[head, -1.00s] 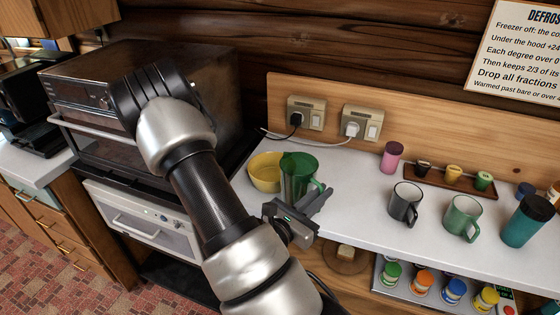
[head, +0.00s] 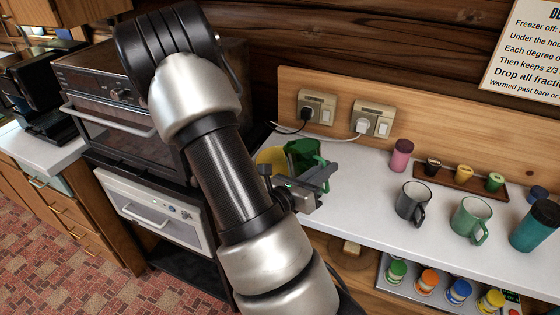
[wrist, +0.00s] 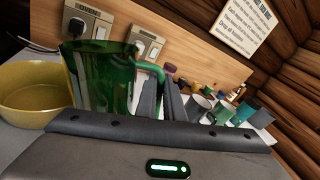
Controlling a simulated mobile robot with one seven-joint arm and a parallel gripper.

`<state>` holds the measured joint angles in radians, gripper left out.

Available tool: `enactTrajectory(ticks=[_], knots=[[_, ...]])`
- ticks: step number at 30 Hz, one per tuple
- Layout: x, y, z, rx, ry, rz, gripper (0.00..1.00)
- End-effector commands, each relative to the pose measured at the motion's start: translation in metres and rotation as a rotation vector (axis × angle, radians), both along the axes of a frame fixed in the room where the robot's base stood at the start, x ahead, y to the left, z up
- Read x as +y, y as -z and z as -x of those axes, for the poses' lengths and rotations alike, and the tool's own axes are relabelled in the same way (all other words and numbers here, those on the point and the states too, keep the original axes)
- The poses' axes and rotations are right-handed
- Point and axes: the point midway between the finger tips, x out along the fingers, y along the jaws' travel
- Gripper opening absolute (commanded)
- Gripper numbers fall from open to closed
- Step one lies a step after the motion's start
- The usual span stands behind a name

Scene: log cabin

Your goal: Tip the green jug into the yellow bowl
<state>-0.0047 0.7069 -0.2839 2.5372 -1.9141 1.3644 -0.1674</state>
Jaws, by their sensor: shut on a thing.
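The green jug (head: 305,151) is translucent and stands out behind my forearm in the head view. My gripper (head: 326,175) is shut on its handle side, and the handle (wrist: 152,70) runs to the fingers in the wrist view. The jug body (wrist: 98,80) shows there to the left of the fingers. The jug looks somewhat tilted towards the bowl; whether it is clear of the counter is hidden. The yellow bowl (head: 268,157) is just left of the jug, partly covered by my arm. In the wrist view the bowl (wrist: 32,98) shows no visible contents.
A grey mug (head: 412,203), a green mug (head: 470,219) and a teal tumbler (head: 536,225) stand to the right on the counter. A pink cup (head: 401,154) and a tray of small cups (head: 463,177) are behind. Plugged sockets (head: 316,108) are on the backboard. An oven (head: 110,85) is left.

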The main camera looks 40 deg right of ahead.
Motion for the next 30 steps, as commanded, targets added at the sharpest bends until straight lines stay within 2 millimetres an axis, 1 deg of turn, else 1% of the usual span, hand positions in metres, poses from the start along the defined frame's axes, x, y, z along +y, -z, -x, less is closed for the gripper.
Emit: enactTrajectory(ticks=[1,15,16,17,30], knots=[[0.000,0.004,-0.002,0.000,0.001,0.003,0.00],[-0.001,-0.002,-0.007,0.075,0.000,-0.007,0.00],[-0.001,-0.013,-0.009,0.089,0.001,-0.007,0.00],[-0.001,-0.016,-0.011,0.103,0.001,-0.008,0.00],[-0.003,-0.038,-0.031,0.254,0.000,-0.021,0.00]])
